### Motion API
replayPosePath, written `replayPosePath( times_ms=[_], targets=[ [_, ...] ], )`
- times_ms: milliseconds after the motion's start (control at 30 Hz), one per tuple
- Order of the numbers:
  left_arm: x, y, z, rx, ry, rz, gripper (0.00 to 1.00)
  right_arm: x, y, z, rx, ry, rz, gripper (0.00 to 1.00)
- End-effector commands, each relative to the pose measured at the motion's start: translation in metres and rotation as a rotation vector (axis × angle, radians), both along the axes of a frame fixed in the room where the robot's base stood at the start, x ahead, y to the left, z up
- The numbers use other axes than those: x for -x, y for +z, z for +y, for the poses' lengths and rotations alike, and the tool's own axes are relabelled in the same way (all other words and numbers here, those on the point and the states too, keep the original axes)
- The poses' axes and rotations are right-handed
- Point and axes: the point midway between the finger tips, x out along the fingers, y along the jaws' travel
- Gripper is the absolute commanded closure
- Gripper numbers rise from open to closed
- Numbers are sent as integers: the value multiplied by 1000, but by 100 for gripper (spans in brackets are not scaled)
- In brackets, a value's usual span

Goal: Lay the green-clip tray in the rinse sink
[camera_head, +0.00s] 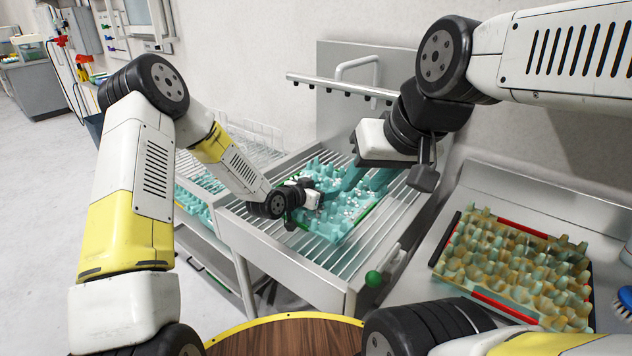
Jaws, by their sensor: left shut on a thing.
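The teal egg tray with a green clip strip (335,222) is over the slatted bottom of the metal rinse sink (305,258). It is slightly tilted in the picture, and I cannot tell whether it rests fully on the slats. My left gripper (310,198) is shut on the tray's near left edge. My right gripper (400,172) is above the tray's far right part. One dark finger shows, the other is hidden, and I cannot see it holding anything.
A brown-stained egg tray with red clips (500,298) lies on the metal counter at right, beside a blue brush (624,300). A wire rack (255,140) and another teal tray (192,205) are left of the sink. A spray bar (340,88) spans behind. A green knob (373,278) is at the front.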

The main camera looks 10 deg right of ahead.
Motion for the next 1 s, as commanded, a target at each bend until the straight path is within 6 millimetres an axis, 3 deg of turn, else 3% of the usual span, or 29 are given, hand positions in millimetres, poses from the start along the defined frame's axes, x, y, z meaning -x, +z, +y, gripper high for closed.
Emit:
replayPosePath(
  times_ms=[367,400,467,833,1000],
  targets=[
    [0,-5,0,1,1,-3,100,0,0,0,0,0,0,64],
    [0,-5,0,1,1,-2,35,0,0,0,0,0,0,64],
    [0,-5,0,1,1,-2,23,0,0,0,0,0,0,64],
    [0,-2,0,1,0,-4,21,0,0,0,0,0,0,64],
    [13,5,15,-1,2,-3,21,0,0,0,0,0,0,64]
  ],
)
